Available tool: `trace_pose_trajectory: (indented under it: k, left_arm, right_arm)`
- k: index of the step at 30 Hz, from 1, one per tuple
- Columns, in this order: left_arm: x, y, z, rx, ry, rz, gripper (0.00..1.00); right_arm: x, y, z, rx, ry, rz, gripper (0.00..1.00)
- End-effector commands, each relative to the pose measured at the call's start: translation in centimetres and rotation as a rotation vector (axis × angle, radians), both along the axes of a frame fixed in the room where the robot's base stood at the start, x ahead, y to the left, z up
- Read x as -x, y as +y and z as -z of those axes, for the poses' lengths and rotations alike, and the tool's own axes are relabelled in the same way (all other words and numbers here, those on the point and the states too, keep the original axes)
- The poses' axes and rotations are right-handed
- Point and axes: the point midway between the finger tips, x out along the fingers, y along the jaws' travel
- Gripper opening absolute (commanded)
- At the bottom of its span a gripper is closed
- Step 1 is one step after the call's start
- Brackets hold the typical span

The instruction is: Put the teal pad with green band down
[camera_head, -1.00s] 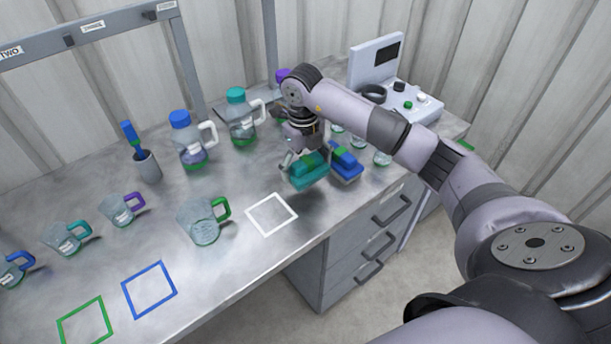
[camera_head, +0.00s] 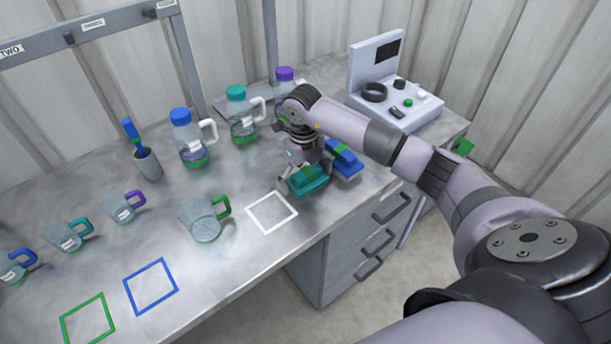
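The teal pad with a green band (camera_head: 308,181) is near the front edge of the bench, right of the white square outline (camera_head: 252,218). My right gripper (camera_head: 304,172) is directly over the pad, with a dark finger at the pad's left side. The far finger is mostly hidden, so I cannot tell whether the grip is closed on the pad. The pad appears at or just above the bench top; any contact is hidden. A blue pad with a green band (camera_head: 345,165) lies close beside it on the right. My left gripper is out of view.
A green-handled beaker (camera_head: 205,220) stands left of the white outline. Capped bottles (camera_head: 190,145) and (camera_head: 243,120) stand behind. A grey instrument (camera_head: 400,105) is at the back right. Blue (camera_head: 128,290) and green (camera_head: 64,325) outlines at the front left are empty.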

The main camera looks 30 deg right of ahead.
Motion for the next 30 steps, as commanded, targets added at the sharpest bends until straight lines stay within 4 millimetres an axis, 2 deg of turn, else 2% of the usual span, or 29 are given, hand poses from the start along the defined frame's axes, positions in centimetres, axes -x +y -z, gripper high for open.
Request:
trace_pose_trajectory:
  k: [9,14,17,24,30]
  left_arm:
    - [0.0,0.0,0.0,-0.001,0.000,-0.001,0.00]
    - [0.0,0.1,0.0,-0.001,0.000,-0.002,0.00]
    - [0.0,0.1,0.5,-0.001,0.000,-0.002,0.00]
    - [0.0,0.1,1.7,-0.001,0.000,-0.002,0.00]
    - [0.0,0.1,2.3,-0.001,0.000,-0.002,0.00]
  right_arm:
    - [0.0,0.0,0.0,0.000,0.000,0.000,1.00]
    - [-0.1,0.0,-0.8,0.000,-0.002,0.000,1.00]
    - [-0.2,0.0,-2.3,0.001,-0.005,0.000,1.00]
    - [-0.3,0.1,-7.6,0.001,-0.007,-0.001,1.00]
    - [-0.3,0.2,-10.9,0.000,-0.003,0.001,1.00]
